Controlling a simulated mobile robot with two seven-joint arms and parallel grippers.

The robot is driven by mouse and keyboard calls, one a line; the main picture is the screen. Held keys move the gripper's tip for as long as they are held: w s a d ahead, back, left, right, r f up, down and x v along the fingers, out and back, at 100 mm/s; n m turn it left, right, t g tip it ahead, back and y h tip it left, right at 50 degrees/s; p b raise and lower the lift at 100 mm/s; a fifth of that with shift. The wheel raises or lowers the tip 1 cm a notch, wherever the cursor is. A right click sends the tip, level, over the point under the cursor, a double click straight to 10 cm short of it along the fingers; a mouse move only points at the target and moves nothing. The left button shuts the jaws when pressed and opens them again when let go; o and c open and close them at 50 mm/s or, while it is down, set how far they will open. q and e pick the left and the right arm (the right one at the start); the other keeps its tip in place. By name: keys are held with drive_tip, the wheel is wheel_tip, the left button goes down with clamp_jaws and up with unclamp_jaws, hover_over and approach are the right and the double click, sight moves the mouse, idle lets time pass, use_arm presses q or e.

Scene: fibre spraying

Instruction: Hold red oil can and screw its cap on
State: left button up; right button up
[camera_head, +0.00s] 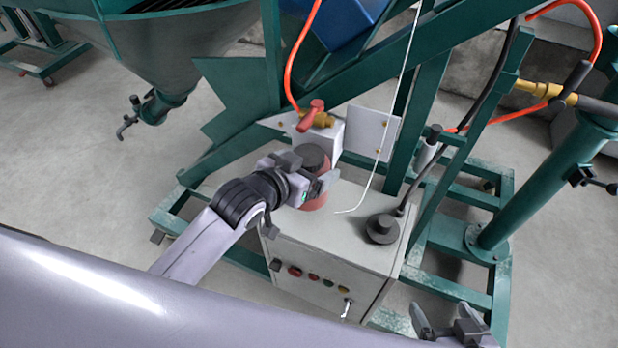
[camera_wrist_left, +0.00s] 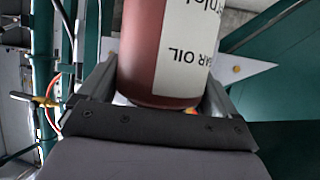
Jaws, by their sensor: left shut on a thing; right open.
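The red oil can (camera_head: 316,201) stands on the grey control box (camera_head: 340,225), with a dark round piece (camera_head: 311,157) at its top. My left gripper (camera_head: 303,181) is shut around the can's side. In the left wrist view the red can (camera_wrist_left: 145,45), with a white label, is between the two fingers. A black round piece with a raised knob (camera_head: 382,228) sits on the box top, right of the can. I cannot tell which dark piece is the cap. My right gripper (camera_head: 445,322) is open and empty at the bottom right.
A valve with a red handle (camera_head: 311,115) and orange hose (camera_head: 292,65) is just behind the can. A thin white wire (camera_head: 385,140) hangs down to the box top. Green frame beams (camera_head: 425,55) surround the box. Buttons (camera_head: 313,277) line its front.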

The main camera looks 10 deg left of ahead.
use_arm(q)
wheel_tip(320, 180, down, 4)
drive_tip(key=shift+w+r+b, duration=0.1)
drive_tip(key=shift+w+b, duration=0.05)
drive_tip(key=shift+b, duration=0.5)
drive_tip(key=o, duration=1.7)
drive_tip(key=shift+f, duration=0.2)
drive_tip(key=shift+o, duration=0.2)
drive_tip(key=shift+r, duration=0.25)
drive_tip(key=p+v, duration=0.2)
drive_tip(key=v, duration=1)
